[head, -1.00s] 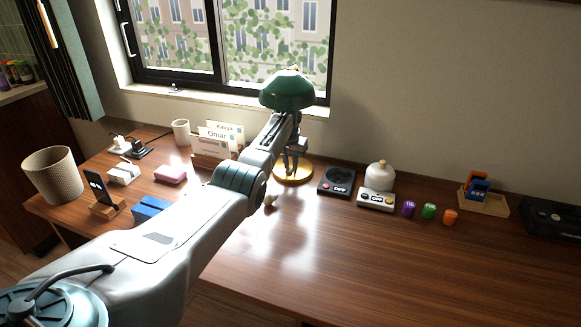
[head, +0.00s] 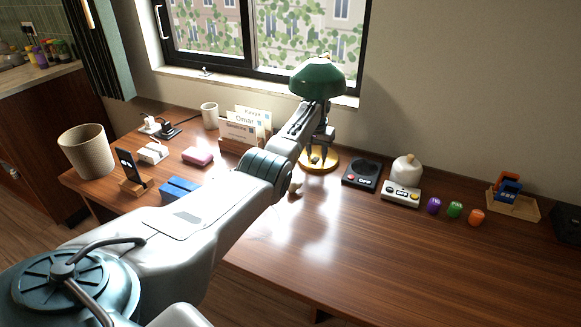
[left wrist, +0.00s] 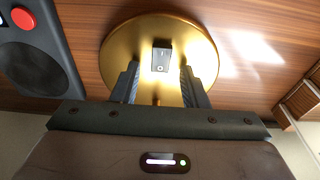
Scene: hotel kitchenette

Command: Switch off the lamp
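The lamp has a green shade (head: 317,78) and a round brass base (head: 311,166) on the desk under the window. My left arm reaches across the desk, and my left gripper (head: 320,152) is low over the base, beneath the shade. Whether the lamp is lit is also unclear. My right gripper is not in view.
Left of the lamp stand name cards (head: 243,130), a white mug (head: 209,115), a pink box (head: 197,156) and a blue block (head: 179,189). To its right are a black device (head: 361,174) and a white controller (head: 400,194). The front right desktop is clear.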

